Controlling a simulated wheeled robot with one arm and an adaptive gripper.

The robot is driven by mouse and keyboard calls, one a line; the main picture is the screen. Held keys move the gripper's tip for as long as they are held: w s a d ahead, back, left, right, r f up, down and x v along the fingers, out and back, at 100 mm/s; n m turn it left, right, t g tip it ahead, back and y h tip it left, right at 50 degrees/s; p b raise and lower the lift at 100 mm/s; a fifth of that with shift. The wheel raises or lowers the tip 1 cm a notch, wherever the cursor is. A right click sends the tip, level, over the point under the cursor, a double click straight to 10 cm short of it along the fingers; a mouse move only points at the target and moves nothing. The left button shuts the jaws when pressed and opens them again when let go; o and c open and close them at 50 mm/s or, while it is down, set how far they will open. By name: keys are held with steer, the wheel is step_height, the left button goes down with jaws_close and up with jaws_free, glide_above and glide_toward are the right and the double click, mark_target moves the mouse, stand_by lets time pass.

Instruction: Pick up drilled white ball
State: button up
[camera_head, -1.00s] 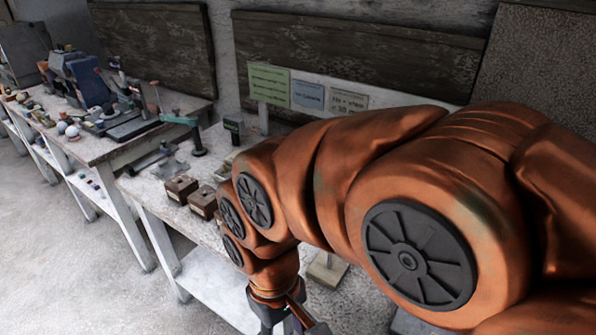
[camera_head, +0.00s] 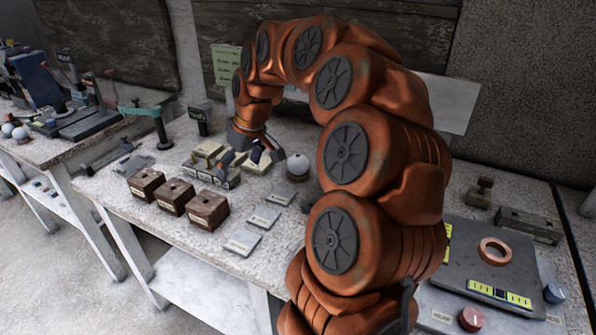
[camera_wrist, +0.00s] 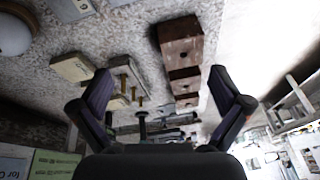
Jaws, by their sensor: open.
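A white ball (camera_head: 298,165) sits on the worktable, just right of my gripper in the head view. A small dark spot shows near its top, perhaps a drilled hole. A pale ball (camera_wrist: 15,34) shows at the upper left edge of the wrist view, partly cut off and outside the space between the fingers. My gripper (camera_head: 243,155) is low over the table, among small blocks and left of the ball. In the wrist view my gripper (camera_wrist: 160,82) has its two fingers spread apart with nothing held between them.
Several brown wooden blocks with holes (camera_head: 172,196) stand near the table's front edge. Flat label plates (camera_head: 265,217) lie beside them. A grey panel with a copper ring (camera_head: 494,251) is at the right. More white balls (camera_head: 20,133) are on the left bench.

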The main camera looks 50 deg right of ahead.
mark_target(302, 159)
steer(key=d+f, duration=0.2)
steer(key=d, duration=0.6)
steer(key=d+f+m+h+b, duration=0.1)
steer(key=d+f, duration=0.1)
steer(key=d, duration=0.5)
steer(key=d+f+m+t+b, duration=0.1)
steer(key=d+f, duration=0.2)
steer(key=d, duration=0.5)
steer(key=shift+s+d+h, duration=0.25)
steer(key=shift+d+h, duration=0.05)
steer(key=shift+h, duration=0.1)
steer(key=shift+d+f, duration=0.15)
steer(key=shift+f, duration=0.05)
steer(key=shift+x, duration=0.8)
steer(key=shift+w+f, duration=0.45)
steer(key=shift+w, duration=0.15)
steer(key=x, duration=0.2)
steer(key=p+x, duration=0.1)
steer(key=x, duration=0.1)
steer(key=shift+w, duration=0.45)
steer(key=c, duration=1.4)
